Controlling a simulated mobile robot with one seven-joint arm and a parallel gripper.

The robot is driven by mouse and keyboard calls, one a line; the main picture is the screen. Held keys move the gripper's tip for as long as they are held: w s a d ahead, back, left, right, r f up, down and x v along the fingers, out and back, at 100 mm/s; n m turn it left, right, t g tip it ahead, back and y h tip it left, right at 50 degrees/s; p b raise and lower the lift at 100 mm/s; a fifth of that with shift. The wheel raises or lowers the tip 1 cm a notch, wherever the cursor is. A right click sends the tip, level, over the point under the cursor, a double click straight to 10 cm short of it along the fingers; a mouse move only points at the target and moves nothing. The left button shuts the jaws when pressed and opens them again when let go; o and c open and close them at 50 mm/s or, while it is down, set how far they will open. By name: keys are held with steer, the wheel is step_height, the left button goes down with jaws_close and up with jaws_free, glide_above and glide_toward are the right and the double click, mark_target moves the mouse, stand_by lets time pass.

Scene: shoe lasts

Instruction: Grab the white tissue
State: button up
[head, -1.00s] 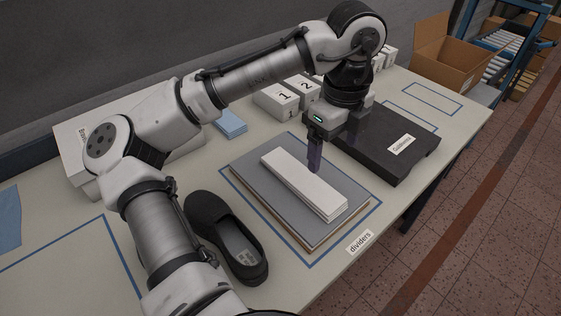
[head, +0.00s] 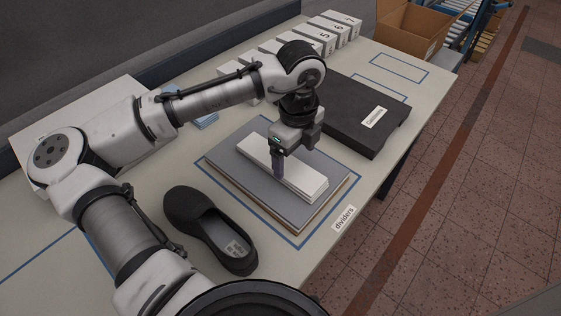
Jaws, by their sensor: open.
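The white tissue (head: 306,182) appears as a long, narrow stack of flat white sheets. It lies on a grey board stack (head: 228,167) inside a blue-outlined area marked "dividers". My gripper (head: 279,174) points down over the middle of the white stack. Its fingers look dark and purplish, and they overlap the stack in the picture. From this angle I cannot tell whether the fingertips touch it. The gripper is open, with nothing seen held in it.
A black shoe (head: 205,228) lies left of the boards. A dark labelled slab (head: 352,112) stands behind and to the right. Numbered white boxes (head: 325,38) line the back. An open cardboard box (head: 415,30) is at the far end. The table's right edge is near.

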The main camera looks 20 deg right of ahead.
mark_target(292, 170)
steer(key=f, duration=0.4)
steer(key=shift+w+a+f+p, duration=0.1)
steer(key=shift+a+f+p, duration=0.05)
steer(key=shift+a+p, duration=0.15)
steer(key=shift+c, duration=0.3)
steer(key=c, duration=1)
